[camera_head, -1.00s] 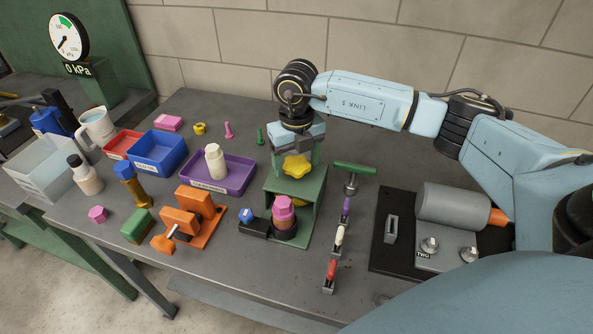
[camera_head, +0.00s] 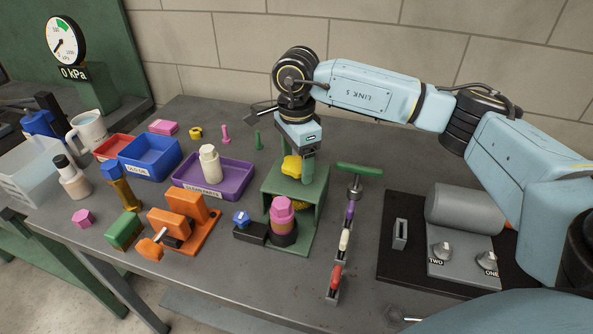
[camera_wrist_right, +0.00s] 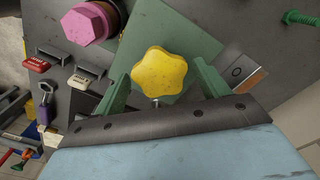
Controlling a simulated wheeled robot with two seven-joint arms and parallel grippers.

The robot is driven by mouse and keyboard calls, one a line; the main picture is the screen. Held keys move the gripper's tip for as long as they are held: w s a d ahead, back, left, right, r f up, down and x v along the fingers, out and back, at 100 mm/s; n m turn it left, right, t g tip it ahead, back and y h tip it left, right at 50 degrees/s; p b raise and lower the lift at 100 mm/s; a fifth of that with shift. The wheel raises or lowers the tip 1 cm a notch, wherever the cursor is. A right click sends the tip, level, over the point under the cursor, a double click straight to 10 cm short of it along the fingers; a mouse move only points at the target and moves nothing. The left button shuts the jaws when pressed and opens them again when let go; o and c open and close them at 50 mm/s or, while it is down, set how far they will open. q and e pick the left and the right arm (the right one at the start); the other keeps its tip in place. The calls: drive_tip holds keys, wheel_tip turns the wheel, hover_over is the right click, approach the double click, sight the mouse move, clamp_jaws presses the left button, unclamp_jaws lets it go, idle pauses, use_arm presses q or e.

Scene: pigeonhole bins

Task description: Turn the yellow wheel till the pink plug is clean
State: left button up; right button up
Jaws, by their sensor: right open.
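The yellow wheel (camera_head: 291,166), a lobed knob, sits on top of a green stand (camera_head: 309,195). My right gripper (camera_head: 298,169) points down over it, open. In the right wrist view the yellow wheel (camera_wrist_right: 159,75) lies between the two green fingers (camera_wrist_right: 163,88), with gaps on both sides. In the head view the near finger hides part of the wheel. The pink plug (camera_head: 282,205) stands upright in a dark ring at the front of the stand, with a darker orange-brown band below its head. Its hexagonal head (camera_wrist_right: 87,23) shows top left in the wrist view. My left gripper is out of view.
A blue knob (camera_head: 241,218) sits on a black block left of the plug. A green T-handle (camera_head: 358,170) and a row of small levers (camera_head: 344,240) stand right of the stand. A purple tray (camera_head: 240,178) with a white bottle is to the left. A gauge (camera_head: 62,40) reads 0 kPa.

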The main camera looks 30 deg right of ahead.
drive_tip(key=c, duration=1)
drive_tip(key=shift+o, duration=0.2)
